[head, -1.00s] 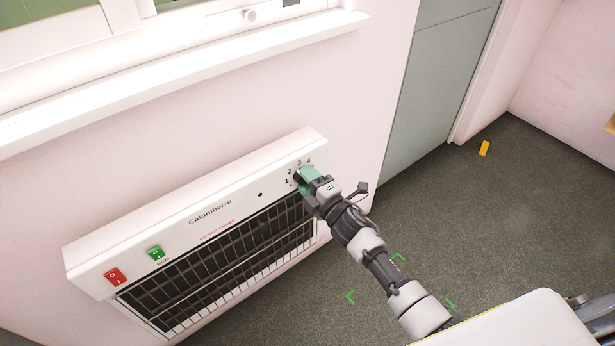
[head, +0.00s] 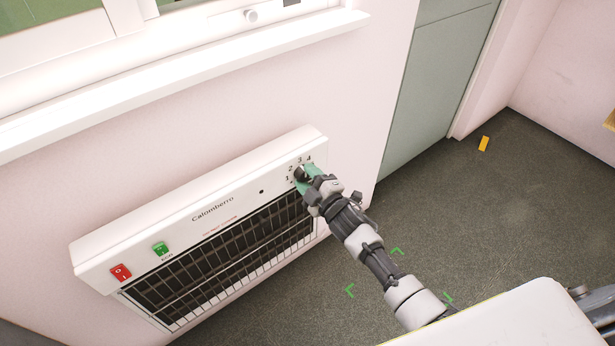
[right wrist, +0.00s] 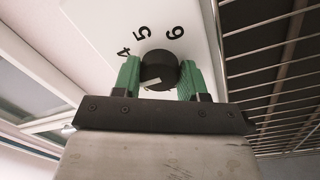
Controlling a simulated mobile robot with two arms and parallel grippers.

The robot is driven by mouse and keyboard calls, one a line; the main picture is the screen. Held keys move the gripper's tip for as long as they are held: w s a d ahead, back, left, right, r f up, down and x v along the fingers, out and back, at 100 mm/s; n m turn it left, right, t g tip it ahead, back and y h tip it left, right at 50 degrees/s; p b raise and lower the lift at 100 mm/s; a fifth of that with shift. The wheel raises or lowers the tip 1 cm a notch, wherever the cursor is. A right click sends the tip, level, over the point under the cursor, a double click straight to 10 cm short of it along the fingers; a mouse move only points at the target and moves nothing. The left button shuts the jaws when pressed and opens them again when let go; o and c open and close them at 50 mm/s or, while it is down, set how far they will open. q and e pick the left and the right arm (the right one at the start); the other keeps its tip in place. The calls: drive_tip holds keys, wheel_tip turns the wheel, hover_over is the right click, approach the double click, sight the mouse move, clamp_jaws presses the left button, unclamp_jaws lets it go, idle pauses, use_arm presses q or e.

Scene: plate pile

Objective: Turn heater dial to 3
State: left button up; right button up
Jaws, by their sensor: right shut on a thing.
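The white heater (head: 212,209) hangs low on the pink wall, with a black grille on its front. Its black dial (head: 299,173) is at the upper right end, with numbers around it; 1, 2, 3 and 4 show in the head view. My right gripper (head: 305,177) has its green fingers on either side of the dial and is shut on it. In the right wrist view, the dial (right wrist: 158,66) sits between the two fingers, with 4, 5 and 6 printed beyond it. A pale mark shows on the dial's near side. My left gripper is out of view.
A red switch (head: 121,272) and a green switch (head: 160,249) are at the heater's left end. A white window sill (head: 190,75) juts out above. A grey-green door (head: 440,80) stands to the right. The dark floor is mostly clear, with a small yellow object (head: 484,144).

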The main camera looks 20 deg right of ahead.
drive_tip(key=o, duration=0.9)
drive_tip(key=shift+d, duration=0.1)
drive_tip(key=v, duration=1)
drive_tip(key=shift+s+d, duration=0.1)
drive_tip(key=shift+s, duration=0.25)
